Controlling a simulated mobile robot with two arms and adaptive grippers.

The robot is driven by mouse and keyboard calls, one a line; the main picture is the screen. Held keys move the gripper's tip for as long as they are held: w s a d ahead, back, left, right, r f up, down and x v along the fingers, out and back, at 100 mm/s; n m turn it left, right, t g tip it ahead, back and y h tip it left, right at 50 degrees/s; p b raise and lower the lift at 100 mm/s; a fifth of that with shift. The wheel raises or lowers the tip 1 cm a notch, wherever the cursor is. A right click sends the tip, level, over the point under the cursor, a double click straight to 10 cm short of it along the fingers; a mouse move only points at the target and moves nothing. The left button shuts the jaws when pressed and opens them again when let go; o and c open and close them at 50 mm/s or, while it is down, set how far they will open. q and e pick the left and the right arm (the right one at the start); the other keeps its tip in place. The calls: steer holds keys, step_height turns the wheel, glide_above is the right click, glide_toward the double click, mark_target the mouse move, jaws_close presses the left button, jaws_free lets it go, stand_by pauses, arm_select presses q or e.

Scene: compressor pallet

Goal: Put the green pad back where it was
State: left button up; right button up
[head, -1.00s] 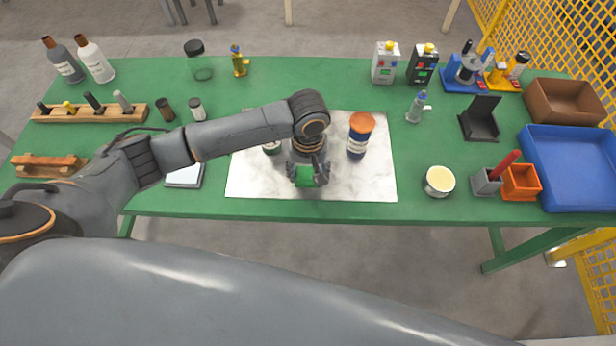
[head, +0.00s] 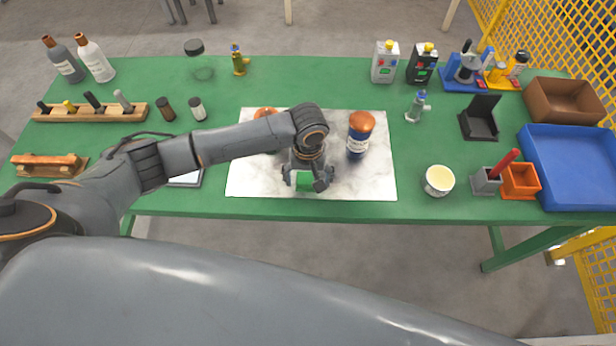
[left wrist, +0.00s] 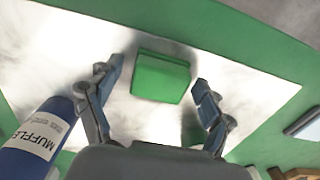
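The green pad (head: 304,179) lies on the white marbled sheet (head: 250,182) near its front edge. In the left wrist view the pad (left wrist: 162,77) is a thick green block, set on the sheet (left wrist: 240,88). My left gripper (head: 307,183) is over it with fingers spread. In the left wrist view the left gripper (left wrist: 158,75) has one finger on each side of the pad, with a small gap at each side. My right gripper is not in view.
A blue bottle with an orange cap (head: 358,137) stands close right of my gripper; its label shows in the left wrist view (left wrist: 36,140). Another orange cap (head: 265,113) is partly hidden behind my left arm. A white cup (head: 439,181) stands right of the sheet.

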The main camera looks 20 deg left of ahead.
mark_target(308, 179)
arm_select(q)
steer(key=shift+r, duration=0.1)
step_height(308, 179, up, 12)
steer(key=shift+b, duration=0.3)
stand_by(0.6)
